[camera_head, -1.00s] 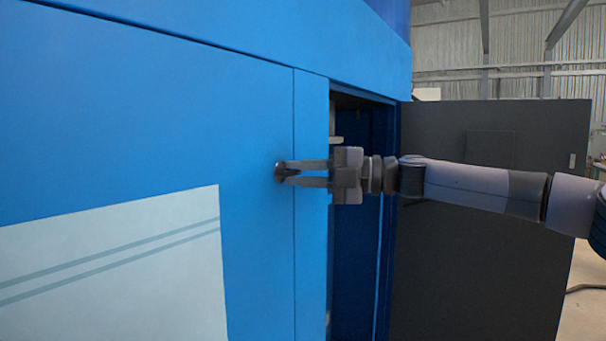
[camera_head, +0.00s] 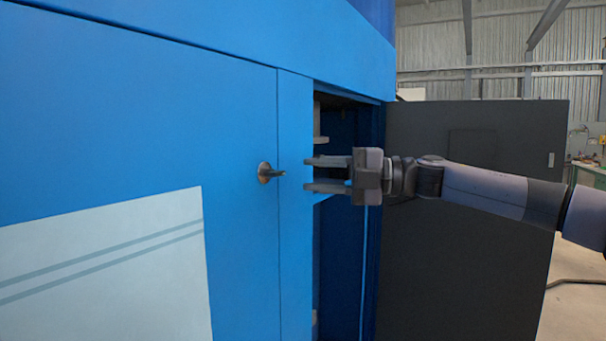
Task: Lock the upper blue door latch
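The upper latch (camera_head: 268,173) is a small dark round knob with a short handle, on the blue door (camera_head: 140,110) near its right edge. The handle points sideways to the right. My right gripper (camera_head: 308,174) is just right of the latch, apart from it. Its two fingers are spread one above the other with nothing between them, pointing left at the latch. My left gripper is not in view.
Right of the blue door is an open, dark cabinet bay (camera_head: 340,240). A dark grey door panel (camera_head: 470,250) stands open behind my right arm. A pale striped panel (camera_head: 100,270) is on the blue door.

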